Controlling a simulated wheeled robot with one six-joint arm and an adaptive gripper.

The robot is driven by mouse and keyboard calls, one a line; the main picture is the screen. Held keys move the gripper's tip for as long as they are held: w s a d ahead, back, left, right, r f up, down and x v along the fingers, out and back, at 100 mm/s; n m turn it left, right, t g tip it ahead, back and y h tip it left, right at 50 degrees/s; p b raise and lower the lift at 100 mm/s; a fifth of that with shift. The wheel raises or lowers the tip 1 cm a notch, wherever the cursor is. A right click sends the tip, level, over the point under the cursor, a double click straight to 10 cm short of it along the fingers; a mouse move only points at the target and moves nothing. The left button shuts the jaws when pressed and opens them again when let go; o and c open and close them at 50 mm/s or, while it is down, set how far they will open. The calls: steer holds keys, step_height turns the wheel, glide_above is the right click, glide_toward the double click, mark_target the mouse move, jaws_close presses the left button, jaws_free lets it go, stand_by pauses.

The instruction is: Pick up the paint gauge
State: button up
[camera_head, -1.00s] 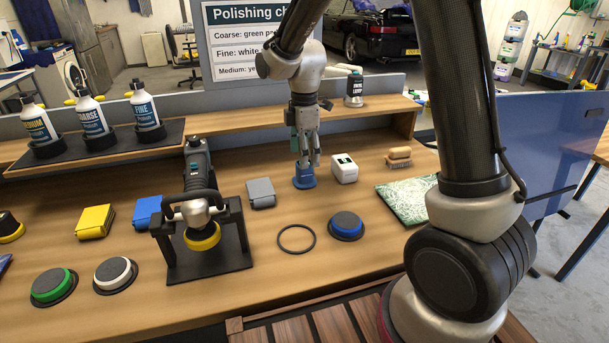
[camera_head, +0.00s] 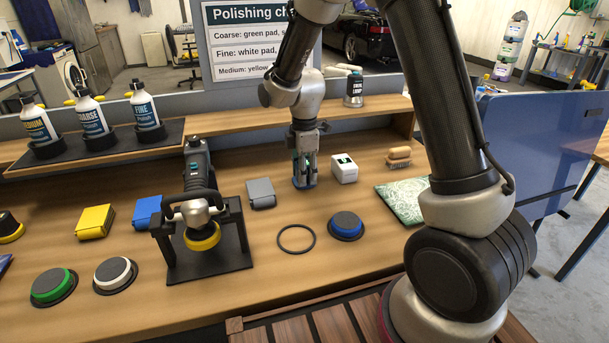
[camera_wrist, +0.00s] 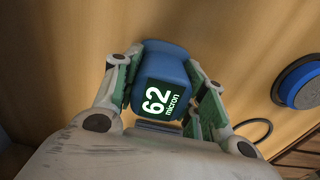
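The paint gauge is a blue rounded device (camera_wrist: 172,62) whose dark display reads "62 micron" in the wrist view. In the head view, its blue body (camera_head: 304,184) stands on the wooden bench, largely hidden by my gripper (camera_head: 305,176). My gripper (camera_wrist: 166,85) points down over the gauge. In the wrist view, its green-padded fingers lie along the left and right sides of the gauge, very close to it. I cannot tell whether both pads press on it. The gauge shows no visible lift from the bench.
A white box (camera_head: 344,168) stands close to the right of the gauge, and a grey block (camera_head: 261,193) to its left.

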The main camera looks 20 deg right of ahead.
steer(key=shift+c, duration=0.7)
step_height(320, 180, up, 9)
steer(key=shift+r, duration=0.2)
step_height(320, 180, down, 9)
steer(key=shift+f, duration=0.1)
steer(key=shift+f, duration=0.1)
steer(key=o, duration=1.2)
